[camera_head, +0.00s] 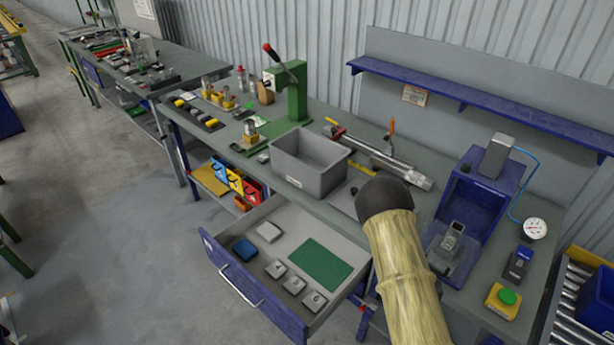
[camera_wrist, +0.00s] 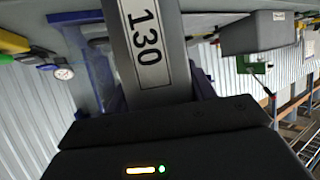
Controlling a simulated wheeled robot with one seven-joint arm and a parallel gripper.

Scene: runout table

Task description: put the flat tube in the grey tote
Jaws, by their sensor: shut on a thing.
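My gripper (camera_wrist: 165,120) shows as a dark body across the bottom of the wrist view. It is shut on a flat grey bar with a white "130" label, which I take to be the flat tube (camera_wrist: 128,55). The fingertips cannot be made out. In the head view my arm's dark end hides the gripper and the tube. The grey tote (camera_head: 306,178), an open box, stands on the bench left of my arm's end. The tote also shows at upper right of the wrist view (camera_wrist: 258,33), apart from the tube.
An open drawer (camera_head: 228,290) with a green pad and small blocks sits below the tote. A green press (camera_head: 291,95) stands behind it to the left. A long metal fixture (camera_head: 395,168) lies right of the tote. A blue station (camera_head: 478,205) stands at right.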

